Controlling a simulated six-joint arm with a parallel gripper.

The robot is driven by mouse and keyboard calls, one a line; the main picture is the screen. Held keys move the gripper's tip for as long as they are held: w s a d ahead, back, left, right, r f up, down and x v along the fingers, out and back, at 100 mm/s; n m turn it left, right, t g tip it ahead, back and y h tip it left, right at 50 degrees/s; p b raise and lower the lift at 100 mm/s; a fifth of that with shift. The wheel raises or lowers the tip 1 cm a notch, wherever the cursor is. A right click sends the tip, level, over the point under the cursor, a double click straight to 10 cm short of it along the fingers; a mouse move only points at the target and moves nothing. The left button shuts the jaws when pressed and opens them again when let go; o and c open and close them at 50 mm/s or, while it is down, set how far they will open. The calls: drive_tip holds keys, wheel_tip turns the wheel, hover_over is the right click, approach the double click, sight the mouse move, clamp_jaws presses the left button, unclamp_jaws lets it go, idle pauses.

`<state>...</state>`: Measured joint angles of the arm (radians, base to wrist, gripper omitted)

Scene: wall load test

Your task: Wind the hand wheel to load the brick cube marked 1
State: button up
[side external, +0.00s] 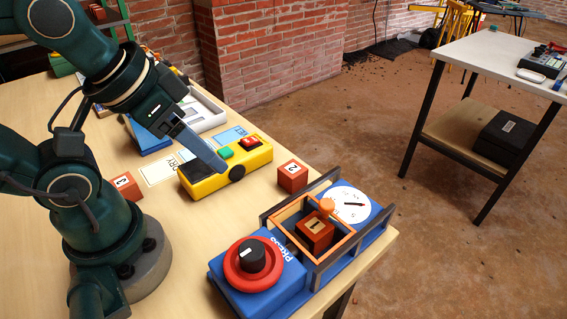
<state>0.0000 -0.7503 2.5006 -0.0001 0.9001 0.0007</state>
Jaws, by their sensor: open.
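The blue press (262,292) stands at the table's front right corner. Its red hand wheel (254,266) has a black knob (252,255) on it. The brick cube marked 1 (314,232) sits inside the orange-framed bay of the press. An orange piece (327,205) is close behind the cube; I cannot tell whether they touch. A white dial (347,204) with a dark needle is at the far end. My gripper (221,166) is open, above the yellow control box, up and left of the wheel and apart from it. It appears empty.
The yellow box (205,184) has a green button (226,153) and a red button (250,141). Cube 2 (292,176) stands between it and the press; cube 3 (126,186) is at left. Dark rails (338,256) flank the press bay. The table's right edge is close.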

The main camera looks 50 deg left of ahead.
idle(0.3)
drive_tip(key=shift+o, duration=1.2)
drive_tip(key=n+g, duration=0.5)
drive_tip(key=n, duration=0.4)
hover_over(251, 249)
drive_tip(key=shift+w+a+f, duration=0.15)
drive_tip(key=shift+w+f, duration=0.1)
drive_tip(key=shift+f, duration=0.45)
drive_tip(key=shift+s+f+g, duration=0.3)
drive_tip(key=shift+f, duration=2.45)
